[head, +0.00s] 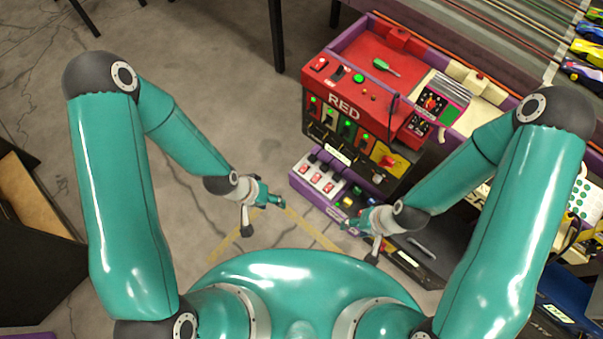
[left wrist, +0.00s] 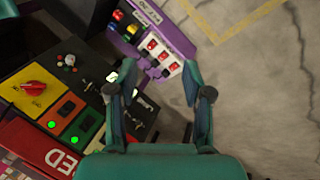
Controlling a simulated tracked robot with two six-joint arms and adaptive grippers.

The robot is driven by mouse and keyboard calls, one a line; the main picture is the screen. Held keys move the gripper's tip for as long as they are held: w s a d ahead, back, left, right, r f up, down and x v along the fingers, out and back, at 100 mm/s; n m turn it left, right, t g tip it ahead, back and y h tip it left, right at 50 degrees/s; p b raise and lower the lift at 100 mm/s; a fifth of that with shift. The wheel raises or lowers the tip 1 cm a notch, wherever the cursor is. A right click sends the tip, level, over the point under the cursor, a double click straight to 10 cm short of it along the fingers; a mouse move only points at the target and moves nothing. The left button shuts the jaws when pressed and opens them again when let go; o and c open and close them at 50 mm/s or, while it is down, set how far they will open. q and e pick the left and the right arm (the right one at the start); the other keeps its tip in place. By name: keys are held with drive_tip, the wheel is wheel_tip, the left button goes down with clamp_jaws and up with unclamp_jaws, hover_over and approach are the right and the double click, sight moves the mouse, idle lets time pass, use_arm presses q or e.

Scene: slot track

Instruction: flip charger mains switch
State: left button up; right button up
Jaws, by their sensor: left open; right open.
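A purple strip with a white panel of red rocker switches (head: 318,178) sits low in front of the red station in the head view; the panel shows again in the left wrist view (left wrist: 158,52). A red rotary knob on a yellow plate (head: 388,161) is on the station's front, also seen in the left wrist view (left wrist: 33,88). I cannot tell which control is the charger mains switch. My left gripper (head: 280,201) is open and empty, left of the strip; in the left wrist view its fingers (left wrist: 159,82) point toward the rockers, apart from them. My right gripper (head: 346,224) is open, near the strip's lower right end.
The red station (head: 345,108) carries lit green buttons and a green screwdriver (head: 385,67) on its top. Slot track with toy cars (head: 585,50) lies at the upper right. Clear cracked floor (head: 215,60) with yellow tape (head: 305,228) lies left and in front.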

use_arm(q)
drive_tip(key=w+d+f+m+b, duration=0.2)
drive_tip(key=w+f+m+b, duration=0.2)
drive_tip(key=w+f+b, duration=0.85)
drive_tip(key=m+t+y+b, duration=0.2)
drive_tip(key=m+b, duration=0.2)
drive_tip(key=b, duration=0.9)
approach(303, 170)
drive_tip(key=shift+t+h, duration=0.3)
drive_tip(key=b+x, duration=0.1)
drive_tip(key=x, duration=0.1)
drive_tip(key=b+x, duration=0.2)
drive_tip(key=x, duration=0.1)
drive_tip(key=b+x, duration=0.1)
drive_tip(key=x, duration=0.1)
drive_tip(key=shift+a+f+b, duration=0.2)
drive_tip(key=shift+f+b, duration=0.2)
drive_tip(key=shift+f, duration=0.1)
clamp_jaws()
